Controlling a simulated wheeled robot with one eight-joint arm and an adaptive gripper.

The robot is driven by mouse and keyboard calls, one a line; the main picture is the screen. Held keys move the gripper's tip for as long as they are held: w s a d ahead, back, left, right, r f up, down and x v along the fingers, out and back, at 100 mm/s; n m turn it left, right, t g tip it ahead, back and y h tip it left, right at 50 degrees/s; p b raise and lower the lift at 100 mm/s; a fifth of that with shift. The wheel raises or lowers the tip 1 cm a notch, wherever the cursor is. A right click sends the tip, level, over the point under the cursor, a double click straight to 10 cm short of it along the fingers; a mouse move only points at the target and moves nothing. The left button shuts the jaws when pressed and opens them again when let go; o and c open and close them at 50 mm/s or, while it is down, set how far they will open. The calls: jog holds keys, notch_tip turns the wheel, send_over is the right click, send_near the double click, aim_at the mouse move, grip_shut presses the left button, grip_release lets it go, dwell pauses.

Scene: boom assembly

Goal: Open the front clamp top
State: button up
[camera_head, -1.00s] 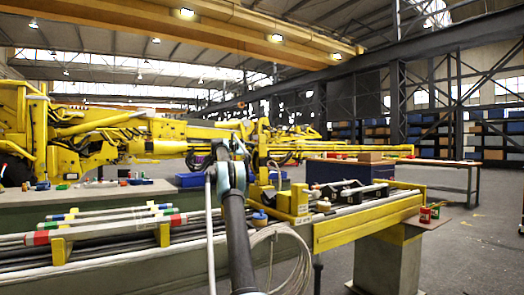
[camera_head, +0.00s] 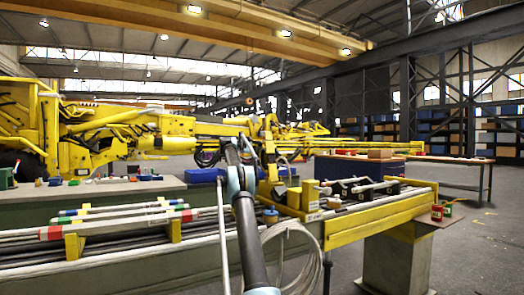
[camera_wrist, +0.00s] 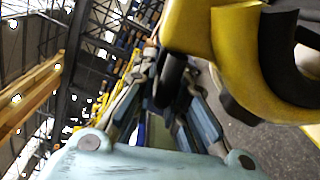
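The clamp (camera_head: 300,196) is a yellow block on the long bench, right of my arm in the head view. In the wrist view, a large yellow clamp part (camera_wrist: 235,45) with a black half-round lining fills the upper right, close to the camera. My gripper (camera_wrist: 170,72) shows in the wrist view with its two blue-grey fingers reaching away, left of the yellow part. A dark rounded piece lies between the fingers; I cannot tell whether it is gripped. My own arm hides the gripper in the head view.
Pipes with coloured bands (camera_head: 110,222) lie on the bench at left. A coiled pale cable (camera_head: 297,258) hangs at its front. Open floor (camera_head: 475,255) lies to the right. A yellow boom machine (camera_head: 105,130) stands behind.

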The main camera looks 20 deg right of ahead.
jog(key=o, duration=0.3)
jog(key=shift+s+d+r, duration=0.2)
jog(key=shift+d, duration=0.15)
jog(key=shift+w+a+f, duration=0.1)
jog(key=shift+a+f, duration=0.05)
jog(key=shift+a, duration=0.1)
jog(key=v, duration=1.2)
